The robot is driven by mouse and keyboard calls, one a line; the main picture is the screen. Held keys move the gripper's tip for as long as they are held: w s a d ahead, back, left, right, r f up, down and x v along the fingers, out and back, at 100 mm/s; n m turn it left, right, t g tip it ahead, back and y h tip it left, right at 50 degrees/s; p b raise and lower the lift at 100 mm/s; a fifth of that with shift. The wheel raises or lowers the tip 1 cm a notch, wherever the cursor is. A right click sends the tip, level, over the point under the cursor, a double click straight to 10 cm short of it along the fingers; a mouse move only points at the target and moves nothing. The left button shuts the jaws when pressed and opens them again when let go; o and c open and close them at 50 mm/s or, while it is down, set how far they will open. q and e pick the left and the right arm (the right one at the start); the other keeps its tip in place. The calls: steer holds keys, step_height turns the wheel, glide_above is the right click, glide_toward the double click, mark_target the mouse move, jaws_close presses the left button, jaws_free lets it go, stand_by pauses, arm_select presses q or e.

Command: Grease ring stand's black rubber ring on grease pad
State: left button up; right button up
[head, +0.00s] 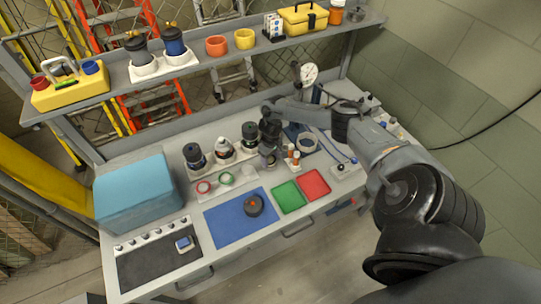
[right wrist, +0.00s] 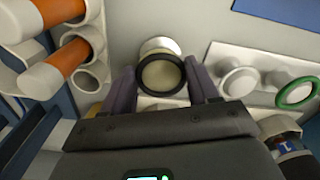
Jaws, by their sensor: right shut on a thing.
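My right gripper (head: 267,148) is over the back middle of the bench. In the right wrist view its two purple fingers (right wrist: 161,82) are shut on the black rubber ring (right wrist: 138,80), one on each side. The ring is in front of a round whitish tin (right wrist: 158,44), which looks like the grease pad. A beige face shows through the ring; I cannot tell whether they touch. The white ring stand (right wrist: 222,58) is to the right, with two bare round posts and a green ring (right wrist: 297,93). In the head view the stand (head: 237,186) also carries a red ring (head: 203,187). My left gripper is out of view.
Orange-and-white tubes (right wrist: 75,62) in a white rack stand close to the left of the fingers. Dark bottles (head: 194,156) stand behind the ring stand. A blue mat (head: 225,228), a green tray (head: 288,197) and a red tray (head: 314,184) lie in front.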

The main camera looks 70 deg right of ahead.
steer(key=shift+s+a+m+p, duration=0.1)
steer(key=shift+m+p, duration=1.95)
steer(key=shift+m, duration=0.15)
steer(key=shift+m+p, duration=0.55)
steer(key=shift+m, duration=0.25)
steer(key=shift+f+m, duration=0.1)
steer(key=shift+m, duration=0.3)
steer(key=n+b, duration=0.1)
steer(key=n, duration=0.4)
steer(key=shift+f, duration=0.15)
steer(key=n, duration=0.4)
steer(key=shift+b, duration=0.35)
